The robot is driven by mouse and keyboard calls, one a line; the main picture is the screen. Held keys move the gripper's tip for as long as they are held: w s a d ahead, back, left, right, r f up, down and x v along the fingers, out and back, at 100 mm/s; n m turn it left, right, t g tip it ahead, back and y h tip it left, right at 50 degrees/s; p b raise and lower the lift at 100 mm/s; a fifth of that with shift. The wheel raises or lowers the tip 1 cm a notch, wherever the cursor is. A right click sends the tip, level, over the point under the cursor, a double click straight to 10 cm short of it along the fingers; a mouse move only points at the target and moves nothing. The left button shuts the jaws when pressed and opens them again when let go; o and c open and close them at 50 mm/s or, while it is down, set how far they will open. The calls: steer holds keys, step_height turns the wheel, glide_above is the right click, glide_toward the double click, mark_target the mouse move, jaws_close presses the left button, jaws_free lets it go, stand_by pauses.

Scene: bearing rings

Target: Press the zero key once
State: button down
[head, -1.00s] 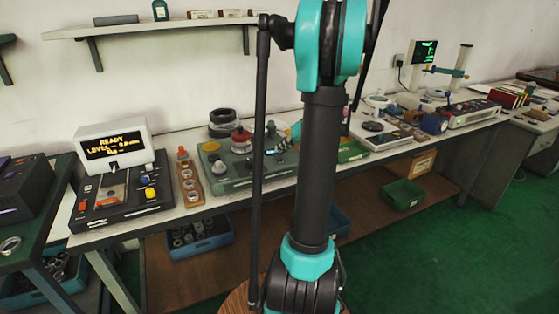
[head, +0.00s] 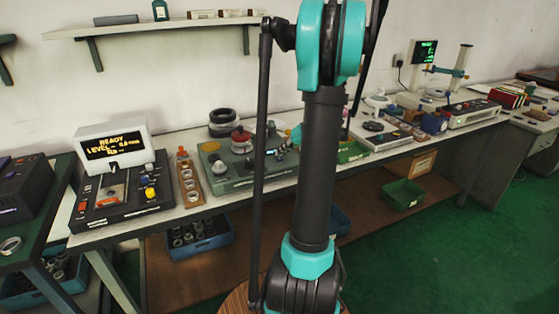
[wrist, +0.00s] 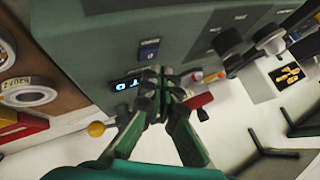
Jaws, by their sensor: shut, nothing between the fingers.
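In the wrist view a green instrument panel (wrist: 105,35) fills the upper left. It carries a small dark display (wrist: 124,84) with blue digits, partly covered by my fingers. A small blue key (wrist: 149,48) with a pale mark sits just above my fingertips; its label is too small to read, so I cannot tell whether it is the zero key. My gripper (wrist: 160,76) is shut and empty, over the panel beside the display; I cannot tell whether it touches. In the head view the green instrument (head: 232,181) stands on the bench, its right part hidden by my arm.
The wrist view shows a red-handled part (wrist: 199,101) and a yellow knob (wrist: 97,129) close to my fingers, and dark posts (wrist: 228,42) at right. In the head view a black console (head: 120,205) with a READY display and a wooden ring rack (head: 187,180) stand left.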

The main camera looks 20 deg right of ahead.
mark_target(281, 160)
steer(key=shift+f, duration=0.15)
stand_by(0.6)
steer(key=shift+f, duration=0.25)
steer(key=shift+f, duration=0.35)
stand_by(0.6)
steer(key=shift+r, duration=0.75)
steer(key=shift+r, duration=2.55)
